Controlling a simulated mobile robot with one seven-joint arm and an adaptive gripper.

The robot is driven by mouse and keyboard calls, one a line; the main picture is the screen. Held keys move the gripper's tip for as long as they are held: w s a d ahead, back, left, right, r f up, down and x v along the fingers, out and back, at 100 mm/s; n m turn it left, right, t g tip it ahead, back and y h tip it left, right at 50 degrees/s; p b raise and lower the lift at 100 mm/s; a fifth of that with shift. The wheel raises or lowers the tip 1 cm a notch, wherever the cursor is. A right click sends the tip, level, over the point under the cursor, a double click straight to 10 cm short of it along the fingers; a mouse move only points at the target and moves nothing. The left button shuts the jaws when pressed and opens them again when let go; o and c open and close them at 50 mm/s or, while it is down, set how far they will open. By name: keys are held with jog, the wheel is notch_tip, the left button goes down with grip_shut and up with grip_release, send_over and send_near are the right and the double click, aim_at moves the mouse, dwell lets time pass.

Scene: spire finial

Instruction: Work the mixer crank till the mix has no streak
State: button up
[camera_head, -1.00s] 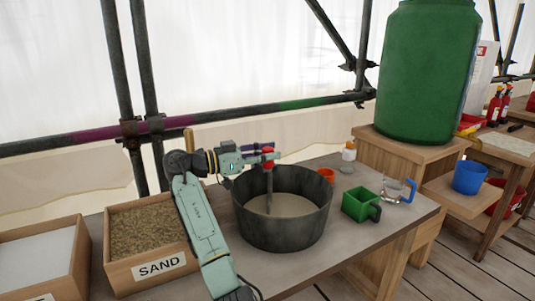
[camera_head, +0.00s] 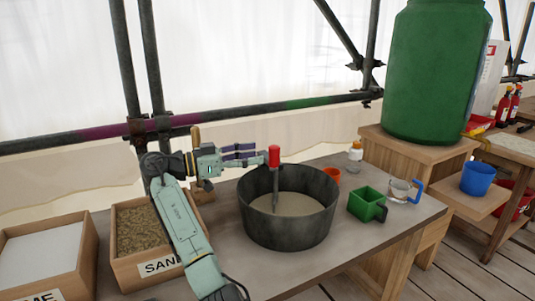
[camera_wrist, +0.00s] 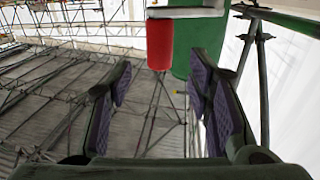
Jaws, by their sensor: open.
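The dark round mixer tub (camera_head: 288,228) stands on the table with a pale beige mix (camera_head: 300,204) in it. No streak is clear at this size. The crank's red grip (camera_head: 274,156) stands upright on a grey rod (camera_head: 275,190) that reaches down into the tub. My gripper (camera_head: 254,152) is open and empty, just left of the red grip and apart from it. In the wrist view the red grip (camera_wrist: 160,44) shows ahead, beyond and between the two purple-padded fingers. The rod's lower end is hidden in the mix.
A sand box (camera_head: 145,232) and a box of white material (camera_head: 40,257) sit at left. A green barrel (camera_head: 432,80) stands beyond.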

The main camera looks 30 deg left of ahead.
jog(key=v, duration=0.5)
dwell(0.6)
